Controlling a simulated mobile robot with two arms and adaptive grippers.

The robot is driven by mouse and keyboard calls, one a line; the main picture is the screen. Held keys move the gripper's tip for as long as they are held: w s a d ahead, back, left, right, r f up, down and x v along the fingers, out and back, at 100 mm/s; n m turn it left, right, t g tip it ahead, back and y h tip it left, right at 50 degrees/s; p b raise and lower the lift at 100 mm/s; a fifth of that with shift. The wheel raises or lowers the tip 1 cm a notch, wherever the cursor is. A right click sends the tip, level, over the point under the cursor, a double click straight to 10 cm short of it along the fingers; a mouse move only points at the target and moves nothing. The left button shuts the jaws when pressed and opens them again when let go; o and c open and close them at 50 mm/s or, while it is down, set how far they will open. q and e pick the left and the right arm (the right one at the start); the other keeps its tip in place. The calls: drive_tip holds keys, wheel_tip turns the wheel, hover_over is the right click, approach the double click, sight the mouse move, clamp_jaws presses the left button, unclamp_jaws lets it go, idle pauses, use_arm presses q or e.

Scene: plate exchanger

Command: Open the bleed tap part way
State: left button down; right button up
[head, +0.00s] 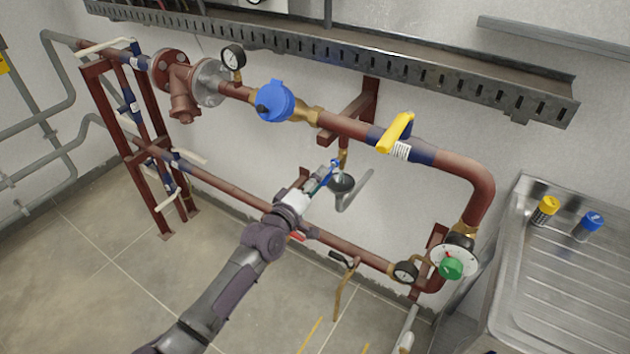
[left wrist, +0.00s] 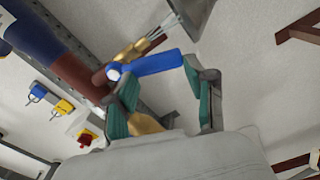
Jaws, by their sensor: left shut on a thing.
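The bleed tap (head: 343,157) is a small brass valve hanging below the upper red-brown pipe. Its blue lever (head: 334,165) also shows in the left wrist view (left wrist: 155,65), lying across the fingertips. My left gripper (head: 323,180) is at the tap, with its arm reaching up from the bottom left. In the left wrist view its green-padded fingers (left wrist: 165,88) are shut on the blue lever, one at each side. The brass body of the tap (left wrist: 133,50) shows just beyond the lever. My right gripper is in neither view.
A dark funnel (head: 341,184) with a grey drain pipe stands right beside the gripper. The lower red-brown pipe (head: 225,185) passes close to my arm. A yellow-handled valve (head: 396,132) is on the upper pipe. A steel sink (head: 560,265) stands at right.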

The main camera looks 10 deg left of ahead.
use_arm(q)
drive_tip(key=shift+w+r, duration=0.15)
drive_tip(key=shift+r, duration=0.35)
drive_tip(key=c, duration=0.8)
unclamp_jaws()
drive_tip(key=shift+c, duration=0.2)
drive_tip(key=shift+o, duration=1.3)
drive_tip(key=shift+w+d+f, duration=0.1)
drive_tip(key=shift+d, duration=0.05)
drive_tip(key=shift+o, duration=1)
drive_tip(key=shift+w+d+f, duration=0.1)
drive_tip(key=shift+w+f, duration=0.1)
drive_tip(key=shift+f, duration=0.05)
drive_tip(key=shift+s, duration=0.15)
drive_tip(key=shift+f, duration=0.1)
drive_tip(key=v, duration=1.2)
